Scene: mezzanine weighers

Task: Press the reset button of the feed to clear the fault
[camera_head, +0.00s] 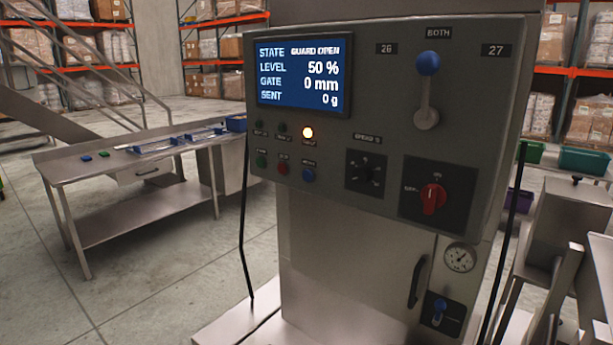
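The feed's control panel (335,220) fills the middle and right of the head view. Its row of push buttons has a green button (261,161), a red button (282,168) and a blue button (308,175). Their labels are too small to read surely, so I cannot tell by label which is the reset button. Above them an amber lamp (307,133) is lit, beside two dark green lamps. The screen (304,71) reads STATE GUARD OPEN, LEVEL 50 %, GATE 0 mm, SENT 0 g. Neither of my grippers is in view.
The panel also has a blue-knobbed lever (428,64) under BOTH, a black dial (365,172) and a red rotary switch (433,197).

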